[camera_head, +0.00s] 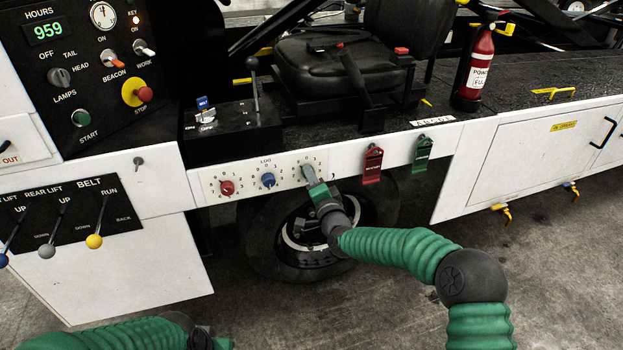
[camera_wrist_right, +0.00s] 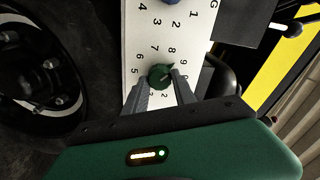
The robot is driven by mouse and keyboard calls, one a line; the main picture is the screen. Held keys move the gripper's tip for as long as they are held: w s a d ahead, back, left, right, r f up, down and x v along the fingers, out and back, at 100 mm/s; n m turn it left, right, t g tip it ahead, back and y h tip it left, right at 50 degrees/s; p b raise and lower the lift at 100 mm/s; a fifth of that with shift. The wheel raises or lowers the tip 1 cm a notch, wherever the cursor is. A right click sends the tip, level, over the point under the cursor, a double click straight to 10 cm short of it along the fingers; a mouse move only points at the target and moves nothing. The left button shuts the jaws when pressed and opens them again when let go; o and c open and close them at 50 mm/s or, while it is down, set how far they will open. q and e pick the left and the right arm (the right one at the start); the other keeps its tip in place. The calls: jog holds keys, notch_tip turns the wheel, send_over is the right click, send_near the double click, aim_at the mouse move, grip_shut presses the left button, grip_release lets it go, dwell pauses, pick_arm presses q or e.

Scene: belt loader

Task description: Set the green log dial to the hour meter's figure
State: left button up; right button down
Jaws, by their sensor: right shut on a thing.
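The hour meter (camera_head: 46,30) at the upper left reads 959 in green digits. The white LOG panel holds a red dial (camera_head: 227,187), a blue dial (camera_head: 268,180) and a green dial (camera_wrist_right: 159,77), each ringed by figures. My right gripper (camera_head: 308,176) is shut on the green dial and hides it in the head view. In the right wrist view my fingers (camera_wrist_right: 160,88) sit on both sides of the dial.
A red tag (camera_head: 372,165) and a green tag (camera_head: 422,154) hang right of the LOG panel. A lever box (camera_head: 232,125) stands above it and a tyre (camera_head: 265,250) is below. Belt and lift levers (camera_head: 94,241) stick out at the left.

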jog(key=shift+s+a+f+m, duration=0.15)
jog(key=shift+f+m, duration=0.3)
jog(key=shift+m, duration=0.55)
jog(key=c, duration=1.1)
grip_release()
jog(key=shift+o, duration=0.4)
jog(key=shift+r, duration=0.15)
jog(key=shift+r, duration=0.1)
jog(key=p+v, duration=0.4)
jog(key=v, duration=1.2)
jog(key=shift+s+d, duration=0.25)
